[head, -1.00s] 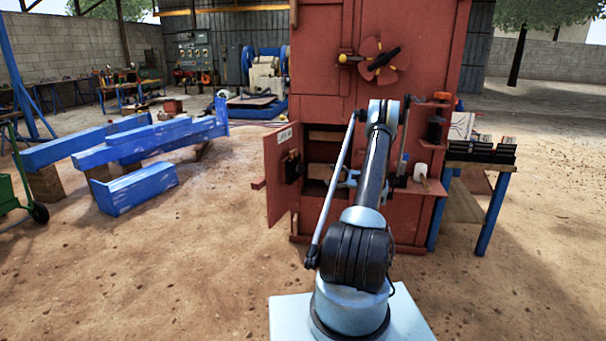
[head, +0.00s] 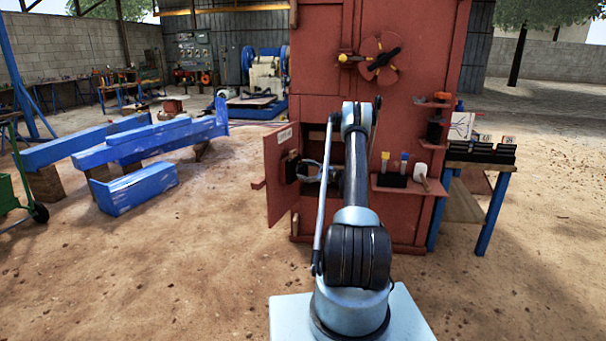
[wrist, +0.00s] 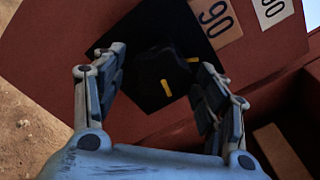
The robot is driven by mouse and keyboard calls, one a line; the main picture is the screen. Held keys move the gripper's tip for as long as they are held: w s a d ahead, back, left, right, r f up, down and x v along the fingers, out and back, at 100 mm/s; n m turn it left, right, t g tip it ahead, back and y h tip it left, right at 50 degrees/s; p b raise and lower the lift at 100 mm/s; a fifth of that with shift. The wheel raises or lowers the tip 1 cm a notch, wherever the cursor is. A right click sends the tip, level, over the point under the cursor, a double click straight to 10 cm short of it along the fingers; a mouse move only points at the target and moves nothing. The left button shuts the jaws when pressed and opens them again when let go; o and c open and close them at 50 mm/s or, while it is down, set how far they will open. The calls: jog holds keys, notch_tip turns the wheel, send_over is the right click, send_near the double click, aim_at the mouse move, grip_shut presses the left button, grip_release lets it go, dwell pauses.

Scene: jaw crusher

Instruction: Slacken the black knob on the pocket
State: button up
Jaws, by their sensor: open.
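The black knob (wrist: 158,76) sits on the black pocket (wrist: 148,38) on the inner face of the open red door. The knob is too small to make out there.
Tags marked 90 (wrist: 214,18) and another number (wrist: 271,9) are on the door above the pocket. The red cabinet (head: 400,225) has a shelf (head: 410,184) with small items right of my arm. A blue-legged table (head: 488,222) stands further right. Open dirt floor lies left of the door.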

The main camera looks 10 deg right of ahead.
jog(key=shift+w+a, duration=0.3)
jog(key=shift+a, duration=0.15)
jog(key=c, duration=1.1)
jog(key=shift+o, duration=0.2)
jog(key=shift+n, duration=0.3)
jog(key=n, duration=0.6)
jog(key=shift+n, duration=0.3)
jog(key=n, duration=0.6)
jog(key=shift+n, duration=0.4)
